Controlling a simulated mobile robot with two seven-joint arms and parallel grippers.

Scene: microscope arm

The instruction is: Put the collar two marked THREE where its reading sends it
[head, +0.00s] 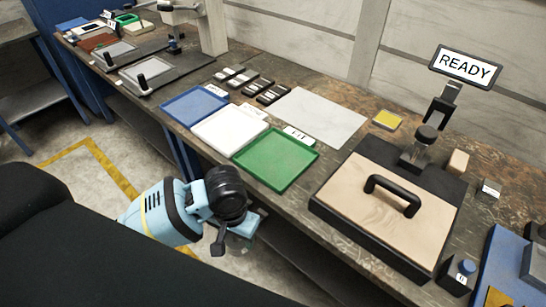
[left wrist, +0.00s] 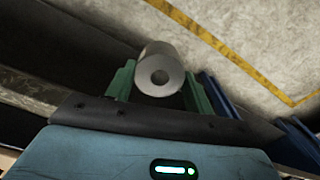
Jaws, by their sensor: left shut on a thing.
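A grey metal collar (left wrist: 155,55) with a round hole in its end sits between the green fingers of my left gripper (left wrist: 160,90) in the left wrist view. The gripper is shut on it; no marking on the collar is legible. In the head view my left gripper (head: 242,226) is off the bench's front edge, in front of the green tray, and the collar cannot be made out there. A blue tray (head: 194,105), a white tray (head: 229,130) and a green tray (head: 275,157) stand in a row on the bench. A display (head: 466,66) reads READY. My right gripper is not in view.
Right of the green tray is a black-based station with a wooden handled plate (head: 372,218). Behind the trays are several dark blocks (head: 237,77) and a bare grey sheet (head: 320,117). A yellow pad (head: 387,119) lies beside it. More fixtures (head: 160,72) stand at the far left.

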